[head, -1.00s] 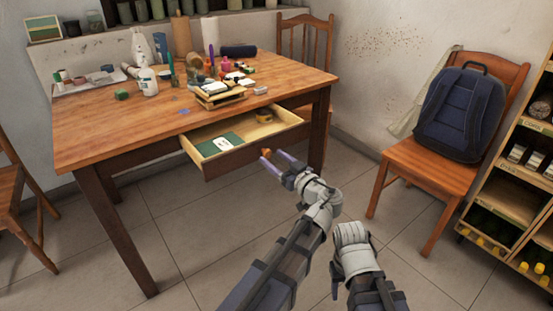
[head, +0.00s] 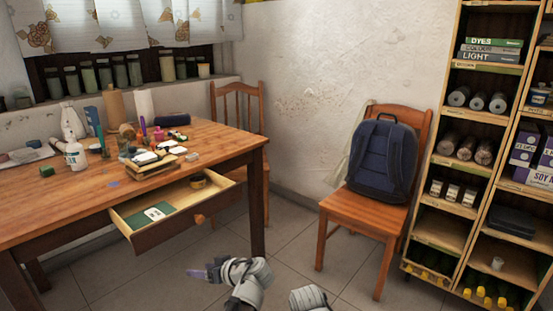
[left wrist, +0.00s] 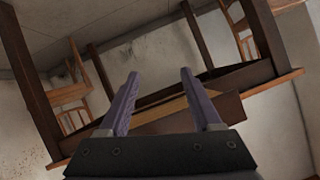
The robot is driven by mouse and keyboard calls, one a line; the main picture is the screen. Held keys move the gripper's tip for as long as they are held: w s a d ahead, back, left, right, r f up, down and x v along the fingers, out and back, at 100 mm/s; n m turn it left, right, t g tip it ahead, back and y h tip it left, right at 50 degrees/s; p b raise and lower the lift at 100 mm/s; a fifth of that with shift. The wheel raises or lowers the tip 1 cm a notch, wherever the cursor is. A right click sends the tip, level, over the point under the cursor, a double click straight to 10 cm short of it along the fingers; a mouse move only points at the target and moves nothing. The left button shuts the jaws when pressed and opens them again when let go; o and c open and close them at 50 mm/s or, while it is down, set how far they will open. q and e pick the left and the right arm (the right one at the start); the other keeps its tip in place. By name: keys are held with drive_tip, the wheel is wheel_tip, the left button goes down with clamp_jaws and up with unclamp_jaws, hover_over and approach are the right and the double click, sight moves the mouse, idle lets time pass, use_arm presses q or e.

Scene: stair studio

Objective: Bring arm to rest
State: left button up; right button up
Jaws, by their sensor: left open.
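My left gripper (head: 200,272) shows low in the head view, below and in front of the drawer's knob (head: 199,219) and apart from it. In the left wrist view its two purple fingers (left wrist: 159,80) stand wide apart with nothing held between them. Behind them the wooden table (left wrist: 285,85) appears upside down. The drawer (head: 165,233) is pulled open under the tabletop, with a green card (head: 140,221) and a round roll inside. A white part of my right arm shows at the bottom edge of the head view; its gripper is out of view.
The wooden table (head: 60,205) carries bottles and craft items. A chair with a blue backpack (head: 383,160) stands to the right, beside a tall shelf (head: 440,232). Another chair (head: 240,100) is behind the table. Tiled floor (head: 340,275) lies open between table and chair.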

use_arm(q)
drive_tip(key=s+d+f+m+g+h, duration=0.5)
drive_tip(key=s+d+f+m+h, duration=0.25)
drive_tip(key=s+f+h, duration=0.4)
drive_tip(key=s+d+r+m+g+y+p, duration=0.15)
drive_tip(key=s+d+m, duration=0.35)
drive_tip(key=d, duration=0.6)
wheel_tip(320, 180, up, 38)
drive_tip(key=p, duration=3.8)
drive_tip(key=shift+s+r+p, duration=0.15)
drive_tip(key=shift+s+p, duration=0.15)
drive_tip(key=shift+s, duration=0.05)
